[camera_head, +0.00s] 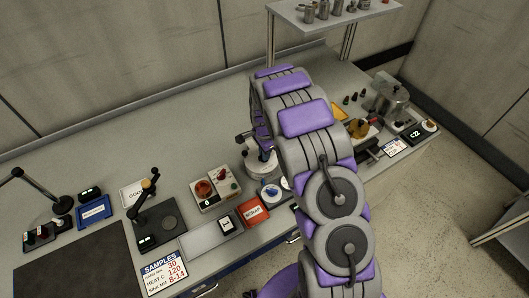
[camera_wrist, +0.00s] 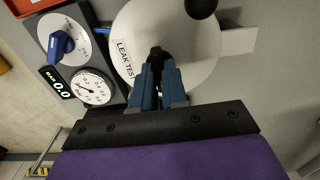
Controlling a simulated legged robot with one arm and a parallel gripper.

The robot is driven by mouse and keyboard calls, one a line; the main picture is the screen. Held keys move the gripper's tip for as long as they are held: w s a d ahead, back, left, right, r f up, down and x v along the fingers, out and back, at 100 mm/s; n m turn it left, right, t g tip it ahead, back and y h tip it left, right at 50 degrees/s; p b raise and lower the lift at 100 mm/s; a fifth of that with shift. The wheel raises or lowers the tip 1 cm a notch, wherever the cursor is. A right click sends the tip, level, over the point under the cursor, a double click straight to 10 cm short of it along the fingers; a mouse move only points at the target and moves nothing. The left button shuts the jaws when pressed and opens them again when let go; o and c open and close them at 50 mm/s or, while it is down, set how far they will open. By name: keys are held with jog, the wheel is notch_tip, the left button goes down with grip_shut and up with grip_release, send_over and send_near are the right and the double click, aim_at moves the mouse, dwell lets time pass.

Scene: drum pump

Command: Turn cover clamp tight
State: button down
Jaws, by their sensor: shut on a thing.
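In the wrist view, a pale round cover (camera_wrist: 203,45) labelled LEAK TEST fills the upper middle. My gripper (camera_wrist: 157,66) is over it, its two blue fingers close together on a small dark part, which seems to be the cover clamp (camera_wrist: 155,50). Most of the clamp is hidden by the fingers. A black ball (camera_wrist: 200,6) shows at the top edge, apart from the fingers. In the head view, the round leak test unit (camera_head: 262,166) stands on the bench, partly hidden by my arm. My fingers are too small there to make out.
Left of the cover in the wrist view are a blue knob (camera_wrist: 61,44), a pressure gauge (camera_wrist: 92,87) and a display (camera_wrist: 57,83) reading 0.0. In the head view, a red-knob box (camera_head: 214,188) and red SCRAP box (camera_head: 252,211) stand nearby on the bench.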

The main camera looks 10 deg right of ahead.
jog(key=shift+w+r, duration=0.1)
jog(key=c, duration=1.2)
grip_release()
jog(key=shift+a, duration=0.1)
jog(key=shift+o, duration=0.2)
notch_tip(320, 180, up, 17)
jog(key=p, duration=0.1)
jog(key=shift+r, duration=0.1)
